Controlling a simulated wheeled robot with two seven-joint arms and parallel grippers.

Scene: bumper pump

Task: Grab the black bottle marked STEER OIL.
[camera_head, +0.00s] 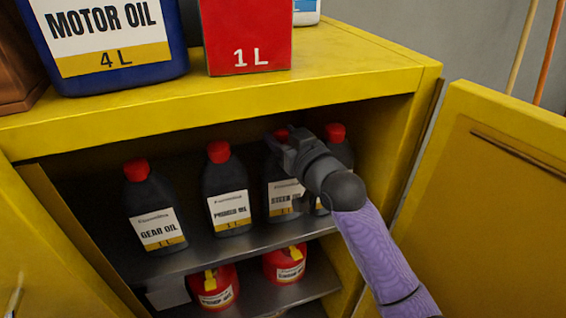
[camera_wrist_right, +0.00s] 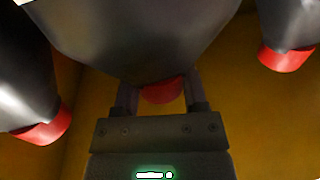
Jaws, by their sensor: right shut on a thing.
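The black STEER OIL bottle (camera_head: 284,198) stands on the upper shelf inside the yellow cabinet, with a red cap and a white and yellow label. My right gripper (camera_head: 284,143) reaches in from the right and is at the top of this bottle, shut on it just by the cap. In the right wrist view, the two fingers of the gripper (camera_wrist_right: 158,95) stand on either side of the bottle's upper part (camera_wrist_right: 135,40), with the red cap (camera_wrist_right: 162,92) showing between them. My gripper and wrist partly hide the bottle in the head view. My left gripper is not in view.
The GEAR OIL bottle (camera_head: 153,210) and another black bottle (camera_head: 228,200) stand left on the shelf. A further black bottle (camera_head: 340,152) stands close right, partly behind my wrist. Red cans (camera_head: 214,290) sit below. An open yellow door (camera_head: 500,200) is at the right.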

